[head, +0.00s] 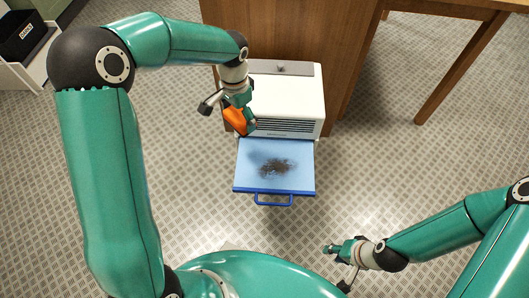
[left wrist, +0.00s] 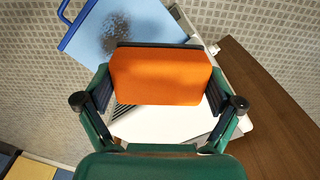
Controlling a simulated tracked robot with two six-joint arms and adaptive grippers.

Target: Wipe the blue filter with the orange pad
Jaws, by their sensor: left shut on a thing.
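The blue filter (head: 254,180) is a light blue panel with a darker blue front edge and handle, pulled out from the front of a white appliance (head: 290,95). A dark smudge of dirt (head: 276,168) lies around its middle; the filter also shows in the left wrist view (left wrist: 82,40). My left gripper (head: 240,122) is shut on the orange pad (head: 235,119), above the appliance's front left, beside the filter's back edge. The pad fills the middle of the left wrist view (left wrist: 160,77). My right gripper (head: 341,265) is low at the right, away from the filter and seemingly empty.
The appliance stands against a brown wooden cabinet (head: 290,30). A wooden table leg (head: 455,75) stands at the upper right. A white shelf with a dark box (head: 22,35) is at the far upper left. The patterned floor around the filter is clear.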

